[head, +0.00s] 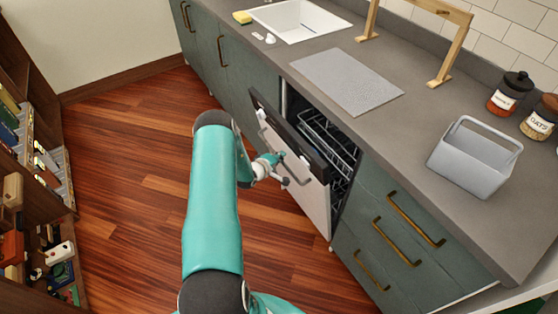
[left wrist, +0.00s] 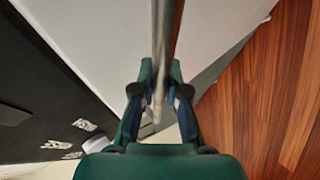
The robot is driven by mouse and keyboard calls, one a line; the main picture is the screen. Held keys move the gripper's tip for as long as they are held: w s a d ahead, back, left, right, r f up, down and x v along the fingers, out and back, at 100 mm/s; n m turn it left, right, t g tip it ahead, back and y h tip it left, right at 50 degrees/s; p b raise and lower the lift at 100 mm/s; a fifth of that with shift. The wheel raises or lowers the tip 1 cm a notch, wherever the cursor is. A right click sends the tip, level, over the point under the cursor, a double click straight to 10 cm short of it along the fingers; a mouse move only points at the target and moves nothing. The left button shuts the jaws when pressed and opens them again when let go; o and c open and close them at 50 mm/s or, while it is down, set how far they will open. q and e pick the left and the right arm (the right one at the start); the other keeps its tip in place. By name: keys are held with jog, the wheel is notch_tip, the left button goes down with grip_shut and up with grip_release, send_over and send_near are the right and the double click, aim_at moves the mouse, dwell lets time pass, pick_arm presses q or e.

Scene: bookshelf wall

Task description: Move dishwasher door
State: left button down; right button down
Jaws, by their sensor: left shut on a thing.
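The dishwasher door (head: 302,190) is partly open, tilted out from the cabinet front, with a white outer face and a dark top edge. A dark rack shows inside the dishwasher (head: 328,140). My left gripper (head: 280,168) is at the door's bar handle (head: 296,176). In the left wrist view the handle bar (left wrist: 166,50) runs between the fingers of my left gripper (left wrist: 160,95), which is shut on it. The white door panel (left wrist: 110,30) lies behind it. My right gripper is in neither view.
The grey counter (head: 400,120) above holds a sink (head: 298,20), a grey mat (head: 346,80), a grey caddy (head: 472,155) and jars (head: 508,95). Drawers (head: 385,230) stand right of the dishwasher. A bookshelf (head: 30,190) stands at the left. The wooden floor (head: 130,190) between is clear.

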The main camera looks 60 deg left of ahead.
pick_arm(q)
jog(key=shift+w+a+r, duration=0.15)
jog(key=shift+w+r, duration=0.1)
jog(key=shift+r, duration=0.05)
jog(key=c, duration=1.2)
grip_release()
jog(key=shift+s+f, duration=0.1)
jog(key=shift+s, duration=0.1)
jog(key=v, duration=1.2)
